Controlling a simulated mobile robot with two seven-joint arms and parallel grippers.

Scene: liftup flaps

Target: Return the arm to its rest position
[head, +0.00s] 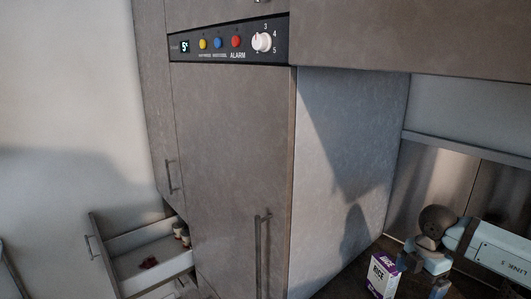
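My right arm comes in from the right edge, with a white link and a dark round joint above the counter. Blue-grey parts that appear to belong to my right gripper (422,272) show low beside a purple and white rice box (381,275). I cannot tell whether its fingers are open or shut, or whether they touch the box. My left gripper is not in view.
A tall grey cabinet (225,170) with a vertical handle fills the middle. Its control panel (222,41) has coloured buttons and a white knob. An open drawer (135,250) at lower left holds a small dark red item. A dark counter (345,285) lies at lower right.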

